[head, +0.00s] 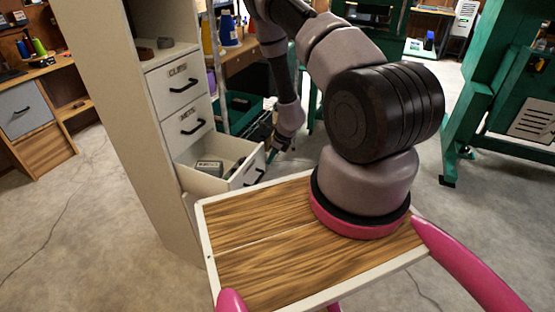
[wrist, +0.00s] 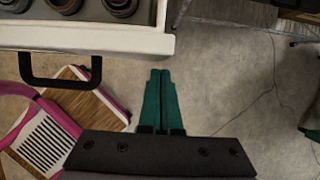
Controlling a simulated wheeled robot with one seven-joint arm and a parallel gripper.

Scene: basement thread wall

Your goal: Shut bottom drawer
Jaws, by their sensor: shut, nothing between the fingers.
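The bottom drawer (head: 247,167) of the white cabinet stands pulled out in the head view, with a grey-green box (head: 209,167) and dark items inside. In the wrist view its white front edge (wrist: 100,38) crosses the upper left, and its black handle (wrist: 60,82) sticks out from it. Dark round items (wrist: 121,7) show inside. My gripper (wrist: 161,73) has two teal fingers, shut together and empty. They are right of the handle and just outside the drawer front, apart from the handle. In the head view my gripper (head: 270,156) is small and its fingertips are hard to make out.
The two upper drawers (head: 179,83) are shut, with black handles. A shelf with bottles (head: 228,28) and a green bin (head: 238,108) stand behind the open drawer. Green machine frames (head: 480,90) stand at right.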

